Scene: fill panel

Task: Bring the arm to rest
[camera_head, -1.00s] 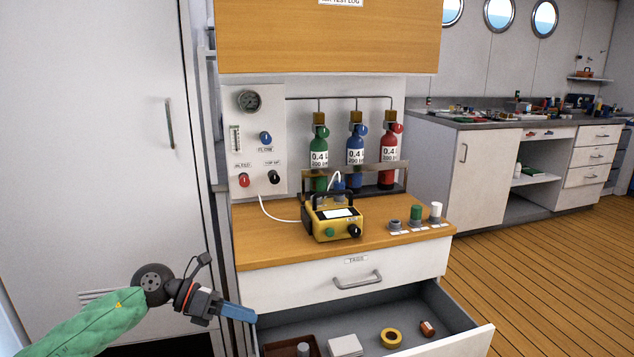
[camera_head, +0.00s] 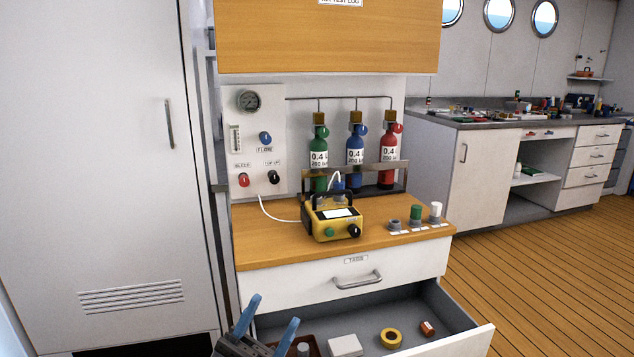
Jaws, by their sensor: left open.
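My left gripper (camera_head: 268,316) shows at the bottom of the head view, left of centre. Its two blue fingers are spread apart with nothing between them. It stands in front of the left end of the open lower drawer (camera_head: 460,342) and hides part of it. I cannot tell whether it touches the drawer. The rest of the left arm is below the picture. My right gripper is not in view.
The drawer holds a brown tray, a white box (camera_head: 345,345), a yellow tape roll (camera_head: 391,338) and a small brown bottle (camera_head: 427,328). A yellow device (camera_head: 335,218) stands on the wooden worktop (camera_head: 270,248). Gas bottles stand behind. Wooden floor (camera_head: 540,270) is clear at right.

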